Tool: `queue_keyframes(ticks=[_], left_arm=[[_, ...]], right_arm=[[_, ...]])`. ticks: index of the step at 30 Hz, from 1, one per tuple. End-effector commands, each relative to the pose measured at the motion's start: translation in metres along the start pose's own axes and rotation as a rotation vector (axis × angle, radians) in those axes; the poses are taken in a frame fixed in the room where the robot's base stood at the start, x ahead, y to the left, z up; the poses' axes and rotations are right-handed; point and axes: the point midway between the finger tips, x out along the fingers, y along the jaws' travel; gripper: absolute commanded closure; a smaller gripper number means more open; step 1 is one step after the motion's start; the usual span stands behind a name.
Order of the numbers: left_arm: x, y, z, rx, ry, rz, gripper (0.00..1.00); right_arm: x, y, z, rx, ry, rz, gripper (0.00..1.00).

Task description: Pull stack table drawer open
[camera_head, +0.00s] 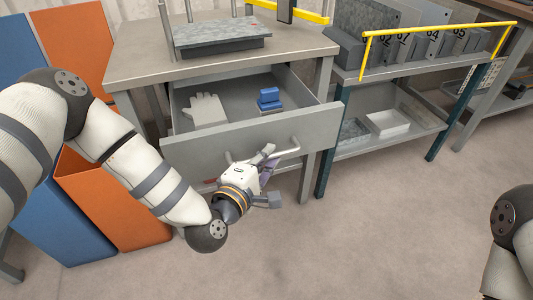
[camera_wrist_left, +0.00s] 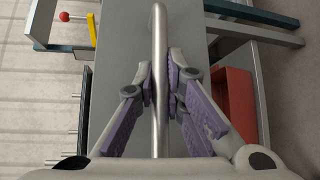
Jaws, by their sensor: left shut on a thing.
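The stack table (camera_head: 125,72) stands at upper centre in the head view, and its grey drawer (camera_head: 205,150) is pulled out, with its inside showing. A pale glove (camera_head: 205,110) and a blue object (camera_head: 269,100) lie in it. The drawer's bar handle (camera_head: 288,152) is on the front panel. My left gripper (camera_head: 266,168) is at the handle. In the left wrist view the handle bar (camera_wrist_left: 160,40) runs between the purple-padded fingers of the left gripper (camera_wrist_left: 161,85), which are shut on it. My right gripper is out of view; only part of the right arm shows.
Orange and blue bins (camera_head: 112,205) stand left of the table, close to my left arm. A shelf unit (camera_head: 400,70) with grey numbered blocks and a yellow rail stands at right. A red object (camera_wrist_left: 234,100) shows beside the drawer front. The floor in front is clear.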

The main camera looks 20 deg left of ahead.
Motion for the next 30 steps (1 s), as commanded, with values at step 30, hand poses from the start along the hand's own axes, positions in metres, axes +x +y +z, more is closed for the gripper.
queue_keyframes(ticks=[30], left_arm=[[-0.087, -0.001, 0.000, -0.003, 0.001, -0.004, 0.69]], right_arm=[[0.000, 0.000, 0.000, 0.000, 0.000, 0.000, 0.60]])
